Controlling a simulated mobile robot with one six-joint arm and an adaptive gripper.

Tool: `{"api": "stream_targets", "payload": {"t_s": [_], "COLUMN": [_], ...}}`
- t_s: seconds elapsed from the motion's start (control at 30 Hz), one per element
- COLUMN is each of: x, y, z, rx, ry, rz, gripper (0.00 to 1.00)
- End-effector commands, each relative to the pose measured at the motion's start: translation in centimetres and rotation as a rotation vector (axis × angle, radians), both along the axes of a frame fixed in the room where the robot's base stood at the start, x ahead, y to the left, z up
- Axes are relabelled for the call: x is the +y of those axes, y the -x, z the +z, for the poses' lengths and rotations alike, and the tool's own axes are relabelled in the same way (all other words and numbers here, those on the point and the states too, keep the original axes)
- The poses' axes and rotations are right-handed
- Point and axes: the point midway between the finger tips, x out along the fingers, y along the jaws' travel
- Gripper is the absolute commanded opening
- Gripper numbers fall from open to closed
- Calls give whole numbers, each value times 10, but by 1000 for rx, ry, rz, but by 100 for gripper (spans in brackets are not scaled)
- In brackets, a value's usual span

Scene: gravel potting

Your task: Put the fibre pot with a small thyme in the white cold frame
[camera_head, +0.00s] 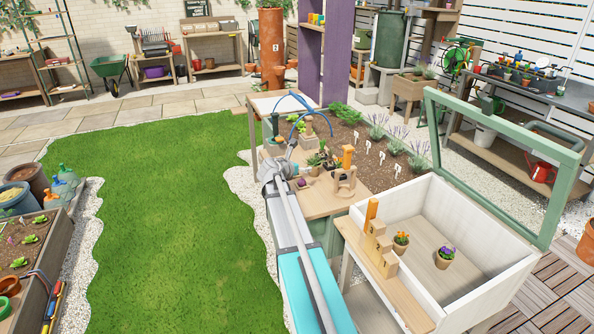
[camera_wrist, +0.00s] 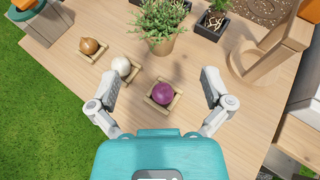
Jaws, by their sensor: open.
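In the wrist view, a small bushy green plant that looks like the thyme stands in a brown fibre pot (camera_wrist: 161,46) on the wooden table, at the top middle. My gripper (camera_wrist: 158,73) is open and empty, its fingers spread on either side of a purple onion (camera_wrist: 162,93) in a small wooden tray. The potted plant is just beyond the fingertips and apart from them. The white cold frame (camera_head: 397,205) stands at the right in the head view, its green-framed lid (camera_head: 558,195) raised. Its floor holds a pot of orange flowers (camera_head: 401,242) and a pot of purple flowers (camera_head: 445,256).
A white onion (camera_wrist: 122,66) and a brown onion (camera_wrist: 90,46) sit in trays left of the purple one. Black seedling pots (camera_wrist: 212,24) and a wooden stand (camera_wrist: 262,58) are near the plant. A stepped wooden block (camera_head: 381,251) stands on the cold frame's near side shelf.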

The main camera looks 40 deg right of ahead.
Motion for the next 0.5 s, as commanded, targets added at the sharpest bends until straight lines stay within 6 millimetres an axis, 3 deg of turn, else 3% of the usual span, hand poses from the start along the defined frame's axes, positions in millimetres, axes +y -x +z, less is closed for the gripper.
{"api": "stream_targets", "payload": {"t_s": [0.27, 0.5], "x": [5, 42], "y": [2, 18], "z": [-2, -18], "rx": [-18, -161], "ry": [-19, -180], "rz": [-10, -103], "gripper": [100, 100]}}
